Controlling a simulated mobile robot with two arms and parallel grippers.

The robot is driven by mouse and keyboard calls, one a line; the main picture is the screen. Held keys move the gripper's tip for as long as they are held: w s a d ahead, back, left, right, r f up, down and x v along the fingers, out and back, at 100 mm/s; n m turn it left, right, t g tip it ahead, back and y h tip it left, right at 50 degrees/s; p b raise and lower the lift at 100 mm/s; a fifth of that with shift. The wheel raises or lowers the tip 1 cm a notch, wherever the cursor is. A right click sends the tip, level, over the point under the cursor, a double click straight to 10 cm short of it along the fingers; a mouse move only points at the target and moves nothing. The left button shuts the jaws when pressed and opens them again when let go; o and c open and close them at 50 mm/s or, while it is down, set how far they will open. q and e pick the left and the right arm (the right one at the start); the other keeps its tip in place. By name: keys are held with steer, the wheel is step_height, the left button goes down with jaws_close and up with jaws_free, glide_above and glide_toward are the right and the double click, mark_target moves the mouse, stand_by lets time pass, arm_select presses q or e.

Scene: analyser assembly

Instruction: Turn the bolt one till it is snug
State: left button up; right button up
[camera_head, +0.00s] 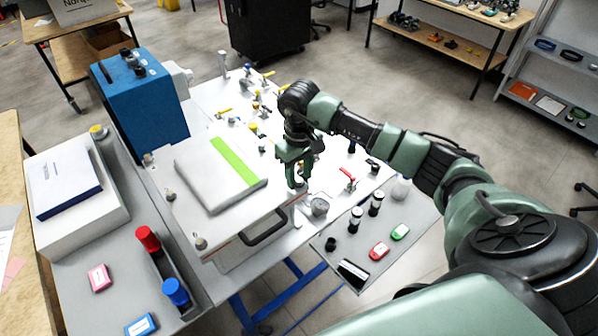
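A grey flat-topped unit with a light grey cover (205,190) and a green stripe (233,161) stands on the white table. Small round knobs or bolt heads show along its left side, one at the front corner (200,243), one midway (170,196) and one at the back (148,158). I cannot tell which is bolt one. My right gripper (297,184) points down at the unit's right edge, by its front right corner. Its fingers hide what is beneath them, and I cannot tell if they grip anything. My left gripper is not in view.
A blue box (140,100) stands behind the unit. A black handle (264,227) is on its front. A round gauge (319,206) and red-handled valve (348,178) lie right of the gripper. A grey tray (415,255) holds dark cylinders and red and green pieces.

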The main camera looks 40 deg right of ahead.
jaws_close()
